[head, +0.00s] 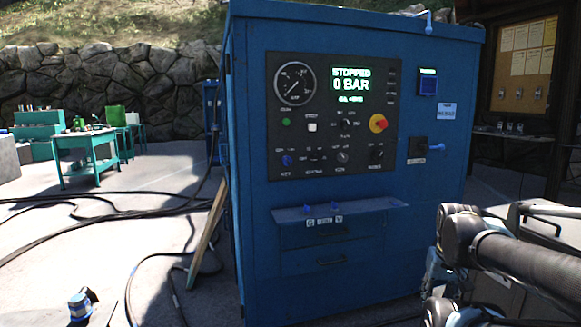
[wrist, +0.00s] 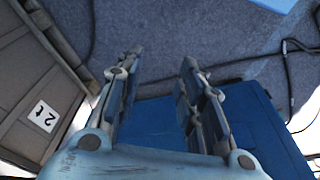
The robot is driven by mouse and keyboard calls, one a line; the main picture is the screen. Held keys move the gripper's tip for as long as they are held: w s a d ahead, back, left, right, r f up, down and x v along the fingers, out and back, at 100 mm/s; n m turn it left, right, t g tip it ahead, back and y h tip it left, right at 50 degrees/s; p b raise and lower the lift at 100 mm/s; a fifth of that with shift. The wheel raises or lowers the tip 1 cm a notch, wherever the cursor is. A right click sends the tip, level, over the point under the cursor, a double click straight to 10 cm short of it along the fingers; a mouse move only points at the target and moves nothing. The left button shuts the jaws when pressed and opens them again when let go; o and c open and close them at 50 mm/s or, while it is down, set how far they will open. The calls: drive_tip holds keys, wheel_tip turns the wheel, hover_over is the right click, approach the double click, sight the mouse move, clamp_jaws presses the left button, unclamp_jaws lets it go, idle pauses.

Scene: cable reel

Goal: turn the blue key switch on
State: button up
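The blue key switch (head: 287,160) sits at the lower left of the dark control panel (head: 330,140) on the blue cabinet. Its exact turn position is too small to tell. The panel display (head: 350,85) reads "STOPPED 0 BAR". My gripper (wrist: 163,75) is open and empty in the wrist view, its two fingers apart. The blue surface beyond the fingers there looks like part of the cabinet. In the head view my arm is at the lower right, to the right of the cabinet and away from the switch.
Other knobs and a red-yellow stop button (head: 378,123) share the panel. A narrow shelf (head: 338,211) juts out below it. A blue handle (head: 437,147) sticks out on the right. Black cables (head: 150,212) and a leaning plank (head: 207,235) lie left of the cabinet.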

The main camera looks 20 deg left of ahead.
drive_tip(key=shift+o, duration=1.1)
drive_tip(key=shift+s+r, duration=0.2)
drive_tip(key=shift+r, duration=0.05)
drive_tip(key=w+a+r+n+t+y, duration=0.1)
drive_tip(key=w+a+r+n+t, duration=0.15)
drive_tip(key=w, duration=0.45)
drive_tip(key=w+a+r+n+t, duration=0.1)
drive_tip(key=w+a+r+t, duration=0.1)
drive_tip(key=w+a, duration=0.35)
drive_tip(key=n+t+y, duration=0.8)
drive_tip(key=t+y, duration=0.3)
drive_tip(key=y, duration=0.2)
approach(289, 163)
drive_tip(key=shift+g, duration=0.25)
drive_tip(key=x, duration=1)
drive_tip(key=shift+d+r, duration=0.1)
drive_tip(key=c, duration=1.1)
